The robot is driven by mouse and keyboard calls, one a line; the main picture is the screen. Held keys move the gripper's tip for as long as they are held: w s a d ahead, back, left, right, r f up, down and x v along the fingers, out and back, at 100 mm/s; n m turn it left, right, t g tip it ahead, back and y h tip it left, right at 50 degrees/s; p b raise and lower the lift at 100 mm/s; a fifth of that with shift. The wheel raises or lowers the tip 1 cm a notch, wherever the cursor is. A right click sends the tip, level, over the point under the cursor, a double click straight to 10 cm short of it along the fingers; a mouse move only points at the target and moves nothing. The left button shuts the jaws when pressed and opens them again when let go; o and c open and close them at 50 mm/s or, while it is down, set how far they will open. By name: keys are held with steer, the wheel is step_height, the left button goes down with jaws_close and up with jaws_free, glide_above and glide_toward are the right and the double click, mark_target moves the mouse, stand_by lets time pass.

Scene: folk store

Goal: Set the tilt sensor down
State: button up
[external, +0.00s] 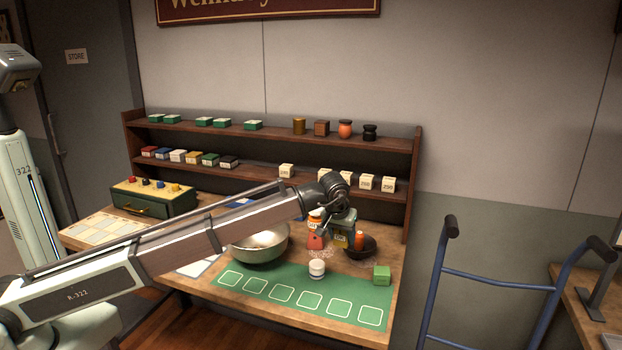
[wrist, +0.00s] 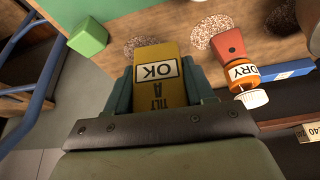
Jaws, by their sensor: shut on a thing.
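The tilt sensor is a yellow block (wrist: 160,90) with a white label reading OK and the word TILT, seen upside down in the wrist view. My gripper (wrist: 161,84) is shut on it, with one teal finger on each side. In the external view my gripper (external: 343,226) is over the right part of the table, near the shelf, and a small yellow part of the sensor (external: 340,240) shows below it. Whether the sensor touches the table cannot be told.
A green mat (external: 240,299) with outlined squares lies along the table front. An orange bottle (wrist: 241,74) shows in the wrist view.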

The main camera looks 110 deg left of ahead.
steer(key=s+d+f+m+t, duration=0.2)
steer(key=s+d+m, duration=0.2)
steer(key=s+d, duration=0.85)
steer(key=shift+a+f+m+t+h, duration=0.2)
steer(key=shift+f+m, duration=0.45)
steer(key=shift+f, duration=0.95)
steer(key=shift+d+f+m+t+h, duration=0.2)
steer(key=shift+f+m, duration=0.4)
steer(key=shift+f, duration=1)
steer(key=shift+a+f+m+h, duration=0.1)
steer(key=shift+f+m+h, duration=0.4)
steer(key=shift+f, duration=1.1)
steer(key=shift+f, duration=0.1)
steer(key=o, duration=1.1)
steer(key=v, duration=1.2)
steer(key=shift+d, duration=0.2)
